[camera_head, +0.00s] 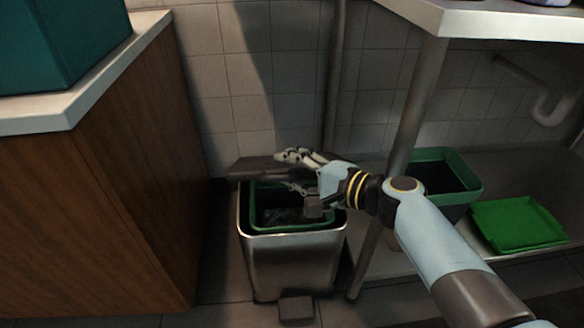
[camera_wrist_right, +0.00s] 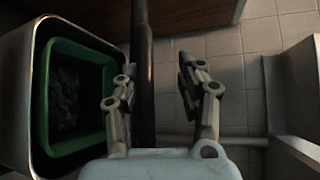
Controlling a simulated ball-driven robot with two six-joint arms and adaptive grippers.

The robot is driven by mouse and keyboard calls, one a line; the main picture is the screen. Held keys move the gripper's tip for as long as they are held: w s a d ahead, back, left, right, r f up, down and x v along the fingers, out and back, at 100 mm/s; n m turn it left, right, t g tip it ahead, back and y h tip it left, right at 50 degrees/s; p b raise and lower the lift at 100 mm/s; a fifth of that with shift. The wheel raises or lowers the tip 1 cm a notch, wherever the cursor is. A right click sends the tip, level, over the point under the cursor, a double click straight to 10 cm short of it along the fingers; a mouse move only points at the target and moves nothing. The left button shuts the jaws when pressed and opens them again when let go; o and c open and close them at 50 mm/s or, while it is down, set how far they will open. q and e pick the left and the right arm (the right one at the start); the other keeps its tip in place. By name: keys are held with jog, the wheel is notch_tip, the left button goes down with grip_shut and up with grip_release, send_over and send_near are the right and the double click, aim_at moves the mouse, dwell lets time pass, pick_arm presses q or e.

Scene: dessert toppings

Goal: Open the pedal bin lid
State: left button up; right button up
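The pedal bin (camera_head: 292,262) is a metal box with a green inner liner (camera_head: 256,222). Its dark lid (camera_head: 250,169) stands raised at the back, leaving the mouth open. The pedal (camera_head: 296,309) shows at the bin's front foot. My right gripper (camera_head: 290,172) is at the raised lid, above the bin's mouth. In the right wrist view my right gripper (camera_wrist_right: 158,85) has its fingers apart, with the dark lid (camera_wrist_right: 142,70) edge-on between them, nearer the left finger. The open bin (camera_wrist_right: 22,110) shows at left there. My left gripper is not in view.
A wooden cabinet (camera_head: 130,190) with a pale counter stands left of the bin. A metal table leg (camera_head: 408,110) rises close on the right. Beyond it, a green-rimmed tub (camera_head: 470,186) and green tray (camera_head: 515,222) sit on a low shelf.

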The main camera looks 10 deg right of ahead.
jog(key=v, duration=1.2)
jog(key=shift+r, duration=0.1)
